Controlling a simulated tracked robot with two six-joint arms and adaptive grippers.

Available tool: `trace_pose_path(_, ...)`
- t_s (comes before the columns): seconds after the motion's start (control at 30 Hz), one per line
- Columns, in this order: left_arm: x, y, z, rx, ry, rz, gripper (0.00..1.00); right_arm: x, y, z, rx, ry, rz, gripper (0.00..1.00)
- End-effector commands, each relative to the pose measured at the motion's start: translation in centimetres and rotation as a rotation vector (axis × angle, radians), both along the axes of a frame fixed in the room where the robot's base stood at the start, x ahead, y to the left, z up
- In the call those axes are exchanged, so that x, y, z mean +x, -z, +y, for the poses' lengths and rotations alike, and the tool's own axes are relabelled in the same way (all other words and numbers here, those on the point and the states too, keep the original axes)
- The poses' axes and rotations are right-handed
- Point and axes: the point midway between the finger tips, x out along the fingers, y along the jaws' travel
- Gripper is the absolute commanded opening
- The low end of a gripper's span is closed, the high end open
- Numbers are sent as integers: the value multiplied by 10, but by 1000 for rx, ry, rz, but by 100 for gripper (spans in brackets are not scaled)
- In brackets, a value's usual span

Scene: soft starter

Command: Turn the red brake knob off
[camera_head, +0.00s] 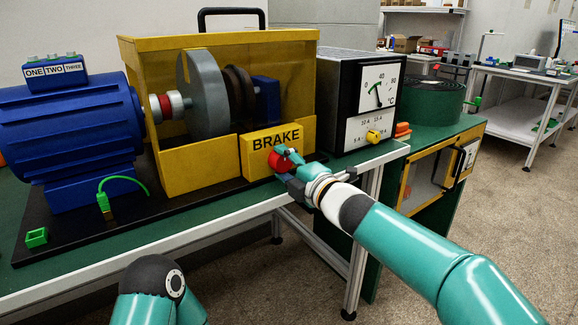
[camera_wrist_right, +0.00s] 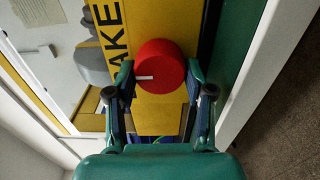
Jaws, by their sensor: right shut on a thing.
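The red brake knob (camera_head: 277,161) sits on the front of the yellow box marked BRAKE (camera_head: 256,155). In the wrist view the knob (camera_wrist_right: 162,62) is round, with a white mark on its face pointing to the picture's left. My right gripper (camera_head: 287,163) is at the knob and partly covers it in the head view. In the wrist view its two fingers (camera_wrist_right: 159,76) are on either side of the knob, shut on it. Of my left arm only a link shows at the bottom of the head view; its gripper is out of the picture.
A blue motor (camera_head: 68,130) and a yellow guard (camera_head: 190,167) around grey discs stand left of the brake box. A box with a dial and yellow knob (camera_head: 365,100) stands to the right. The bench's metal front edge (camera_head: 215,232) runs below.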

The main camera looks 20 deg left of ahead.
Motion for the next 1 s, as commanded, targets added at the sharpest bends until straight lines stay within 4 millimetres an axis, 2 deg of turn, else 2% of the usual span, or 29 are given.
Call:
trace_pose_path(0.03,0,0,0,0,0,0,40,-4,-1,5,0,-12,-6,18)
trace_pose_path(0.07,0,0,0,0,0,0,40,-4,-1,5,0,-12,-6,56)
trace_pose_path(0.2,0,0,0,0,0,0,40,-3,-1,4,0,-9,-4,78)
trace_pose_path(0.67,0,0,0,0,0,0,40,-4,1,-3,-2,-2,2,78)
trace_pose_path(1.0,0,0,0,0,0,0,40,-28,1,-33,0,-4,1,78)
